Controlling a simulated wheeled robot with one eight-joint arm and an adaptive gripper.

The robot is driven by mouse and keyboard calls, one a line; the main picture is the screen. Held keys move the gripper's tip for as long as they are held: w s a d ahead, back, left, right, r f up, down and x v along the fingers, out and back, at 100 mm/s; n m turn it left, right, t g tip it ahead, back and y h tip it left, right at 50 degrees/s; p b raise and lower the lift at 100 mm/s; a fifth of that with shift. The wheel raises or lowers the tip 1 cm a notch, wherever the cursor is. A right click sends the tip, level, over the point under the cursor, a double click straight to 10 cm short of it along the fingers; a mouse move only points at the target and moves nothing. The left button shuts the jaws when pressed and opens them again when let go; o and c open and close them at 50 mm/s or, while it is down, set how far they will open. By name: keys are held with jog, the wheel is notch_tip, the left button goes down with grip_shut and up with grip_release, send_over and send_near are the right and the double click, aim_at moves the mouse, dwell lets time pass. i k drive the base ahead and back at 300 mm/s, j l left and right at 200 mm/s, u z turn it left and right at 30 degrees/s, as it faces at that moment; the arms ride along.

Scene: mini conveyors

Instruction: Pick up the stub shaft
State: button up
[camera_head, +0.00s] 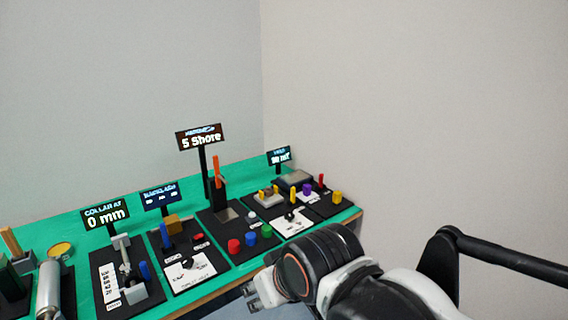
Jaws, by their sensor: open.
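No part here is labelled as the stub shaft, and I cannot tell for certain which piece it is. A small grey metal shaft-like part (125,266) stands at the station with the "COLLAR AT 0 mm" sign (106,216). A larger silver cylinder (48,291) stands at the far left, cut off by the lower edge. My gripper (262,291) is at the bottom centre, in front of the bench, and open. Its fingers are small and partly hidden by my wrist. It appears apart from the parts on the bench.
The green bench (72,229) carries several black station boards in a row. Red, green and blue knobs (250,239) sit near the middle. Sign posts, including "5 Shore" (200,138), rise behind the boards. Yellow and purple pegs (307,189) stand at the right. Bare walls are behind.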

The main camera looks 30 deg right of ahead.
aim_at(306, 191)
jog(key=i+z, duration=0.1)
jog(key=z, duration=0.65)
jog(key=i+z, duration=0.15)
jog(key=z, duration=0.25)
jog(key=j+z, duration=0.1)
jog(key=z, duration=0.3)
jog(key=i+j, duration=0.05)
